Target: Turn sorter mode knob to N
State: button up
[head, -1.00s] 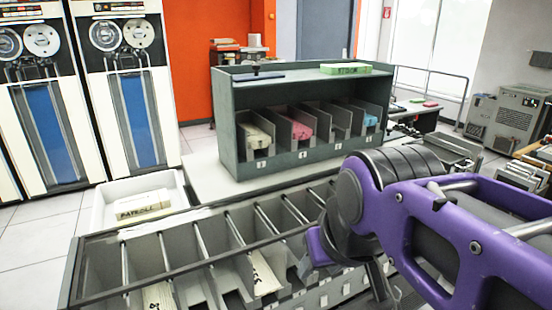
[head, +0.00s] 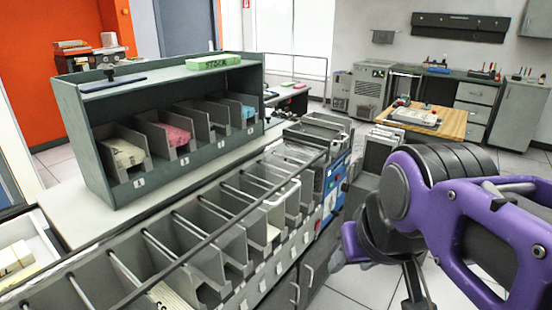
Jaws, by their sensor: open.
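The card sorter (head: 215,235) is a long grey row of open pockets running from the lower left to the middle of the head view. Its right end has a blue panel (head: 336,178) with small light and red details. I cannot make out the mode knob or its letters at this size. My purple arm reaches in from the right. My gripper (head: 382,272) hangs below the dark wrist, to the right of the sorter's pockets, and is partly hidden by the arm. It is open, with nothing seen in it, and apart from the blue panel.
A grey-green card rack (head: 190,168) with several card decks stands on the white counter (head: 75,215) behind the sorter. A green box (head: 213,62) lies on its top. A wooden table (head: 450,122) and grey cabinet (head: 370,88) stand at the back right. Tiled floor (head: 365,292) shows beside the sorter.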

aim_at(344, 187)
jog(key=j+z, duration=0.15)
jog(key=z, duration=0.3)
jog(key=i+l+u, duration=0.3)
jog(key=i+l, duration=1.35)
jog(key=k+l, duration=0.05)
